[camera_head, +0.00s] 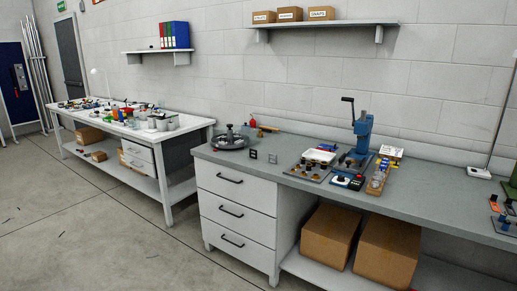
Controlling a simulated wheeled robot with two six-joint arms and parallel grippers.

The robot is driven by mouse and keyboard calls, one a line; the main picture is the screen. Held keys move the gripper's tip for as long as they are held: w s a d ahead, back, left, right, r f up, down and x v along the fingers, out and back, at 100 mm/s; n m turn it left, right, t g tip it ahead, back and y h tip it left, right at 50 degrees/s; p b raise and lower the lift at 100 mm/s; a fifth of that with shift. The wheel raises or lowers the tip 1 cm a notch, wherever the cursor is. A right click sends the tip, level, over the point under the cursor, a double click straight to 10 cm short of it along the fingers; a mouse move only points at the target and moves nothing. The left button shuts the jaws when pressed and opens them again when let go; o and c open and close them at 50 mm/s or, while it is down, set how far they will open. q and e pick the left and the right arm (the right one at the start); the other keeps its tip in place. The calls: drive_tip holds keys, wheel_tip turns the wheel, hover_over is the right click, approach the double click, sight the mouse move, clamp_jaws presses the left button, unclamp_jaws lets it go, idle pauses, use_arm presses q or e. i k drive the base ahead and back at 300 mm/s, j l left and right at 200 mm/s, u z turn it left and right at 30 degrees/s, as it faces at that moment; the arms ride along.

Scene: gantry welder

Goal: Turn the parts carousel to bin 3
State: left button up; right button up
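The parts carousel (230,139) appears to be the round, dark-rimmed tray with a raised centre knob, near the left end of the grey workbench (430,196). Its bins and any numbers are too small to read, so I cannot tell which bin faces the front. Two small dark square pieces, perhaps markers (253,155), stand to its right. Neither of my grippers is in view, and nothing touches the carousel.
A cluttered white table (190,131) is at the left. Cardboard boxes (328,235) sit below the bench. The floor in front is open.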

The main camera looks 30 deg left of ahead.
sight(232, 141)
drive_tip(key=i+j, duration=0.4)
drive_tip(key=j, duration=0.15)
drive_tip(key=i+j, duration=0.4)
drive_tip(key=j, duration=0.15)
drive_tip(key=i+j, duration=0.4)
drive_tip(key=j, duration=0.1)
